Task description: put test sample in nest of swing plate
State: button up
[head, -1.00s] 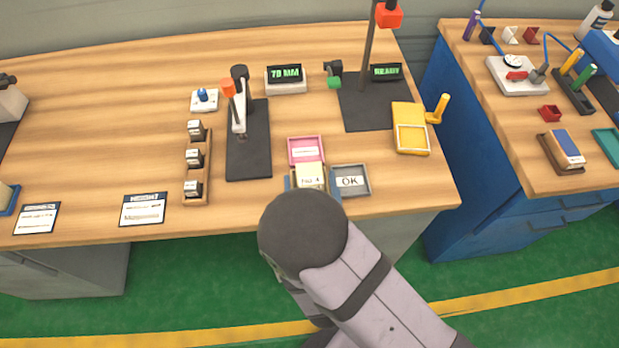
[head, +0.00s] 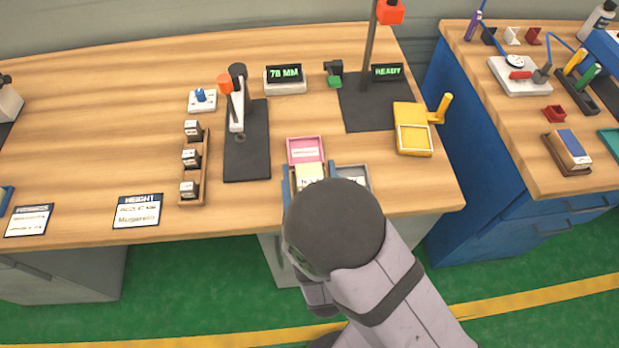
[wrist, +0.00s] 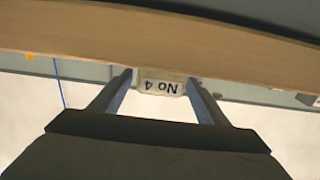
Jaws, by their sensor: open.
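The test sample, a cream block labelled No 4 (head: 310,170), is at the bench's front, just before a pink tray (head: 305,145). It also shows in the wrist view (wrist: 162,83), its label upside down. My gripper (head: 310,178) is open, with one blue finger on each side of the sample; the wrist view shows the fingers (wrist: 160,88) flanking it. What lies under the sample is hidden by my arm. The swing plate (head: 407,111) is yellow with a handle, and its square nest (head: 415,139) looks empty. It stands right of the sample.
A grey tray (head: 362,178) is partly hidden by my wrist. Left stand a dark-based press (head: 247,150) and a wooden rack (head: 194,190) of small blocks. A dark stand (head: 380,112) with a READY display is behind the swing plate. Bench between trays and swing plate is clear.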

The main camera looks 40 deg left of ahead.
jog(key=shift+p+x, duration=0.45)
jog(key=shift+x, duration=1.8)
jog(key=c, duration=1.2)
jog(key=shift+r, duration=0.15)
jog(key=shift+r, duration=4.9)
jog(key=shift+r, duration=0.1)
